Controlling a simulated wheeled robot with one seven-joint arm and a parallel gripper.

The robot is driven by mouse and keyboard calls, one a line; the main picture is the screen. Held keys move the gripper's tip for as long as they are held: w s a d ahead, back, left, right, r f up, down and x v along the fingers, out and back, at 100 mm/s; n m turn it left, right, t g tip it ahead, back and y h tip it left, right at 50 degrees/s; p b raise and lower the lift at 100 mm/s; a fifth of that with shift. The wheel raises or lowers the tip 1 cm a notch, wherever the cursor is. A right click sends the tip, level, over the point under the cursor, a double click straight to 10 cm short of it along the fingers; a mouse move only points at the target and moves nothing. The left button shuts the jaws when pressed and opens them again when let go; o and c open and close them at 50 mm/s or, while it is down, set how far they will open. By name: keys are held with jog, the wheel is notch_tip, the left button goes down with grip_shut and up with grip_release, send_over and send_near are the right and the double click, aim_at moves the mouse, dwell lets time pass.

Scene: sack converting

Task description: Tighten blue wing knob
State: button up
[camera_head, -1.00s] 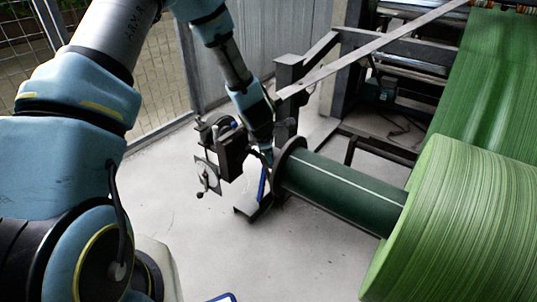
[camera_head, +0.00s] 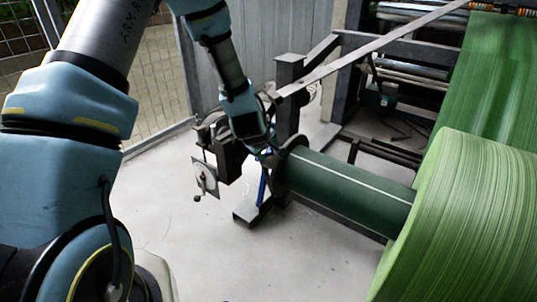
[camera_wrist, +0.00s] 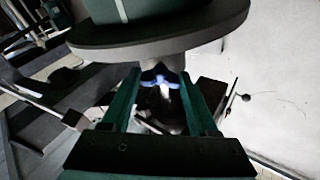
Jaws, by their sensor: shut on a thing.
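The blue wing knob (camera_wrist: 160,79) shows in the wrist view between my gripper's two teal fingers, just below the round grey flange (camera_wrist: 160,36) at the roll shaft's end. My gripper (camera_wrist: 160,74) is shut on the knob. Parts of the knob are hidden by the fingertips and shadow. In the head view my gripper (camera_head: 267,152) is at the left end of the dark green shaft (camera_head: 345,188), beside its dark flange (camera_head: 290,157). The knob itself cannot be made out there.
A large green roll (camera_head: 455,220) sits on the shaft at right. A dark bracket with a dial plate (camera_head: 204,175) is left of my gripper. A steel post (camera_head: 287,100) and diagonal bar stand behind. The floor (camera_head: 200,250) at front left is clear.

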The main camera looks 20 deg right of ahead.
jog(key=m+b, duration=0.1)
jog(key=m, duration=0.3)
jog(key=shift+a+f+m+h+b, duration=0.1)
jog(key=shift+f+m+h+b, duration=0.05)
jog(key=shift+m+h+b, duration=0.25)
jog(key=m+b, duration=0.1)
jog(key=m, duration=0.2)
jog(key=shift+m+h, duration=0.4)
jog(key=m+h, duration=0.1)
jog(key=m, duration=0.3)
jog(key=shift+a+m+g, duration=0.1)
jog(key=shift+m+g, duration=0.3)
jog(key=m, duration=0.3)
jog(key=shift+w+m+g, duration=0.1)
jog(key=shift+m+g, duration=0.3)
jog(key=m+g+p, duration=0.1)
jog(key=m, duration=0.5)
jog(key=shift+w+m+h+p, duration=0.1)
jog(key=shift+m+h+p, duration=0.2)
jog(key=shift+m, duration=0.1)
jog(key=m, duration=0.1)
jog(key=m+g+p, duration=0.1)
jog(key=m, duration=0.1)
jog(key=shift+r+m, duration=0.2)
jog(key=shift+m, duration=0.1)
jog(key=shift+m+g+y+p, duration=0.35)
jog(key=shift+m+p, duration=0.3)
jog(key=shift+m, duration=0.85)
jog(key=shift+f, duration=0.1)
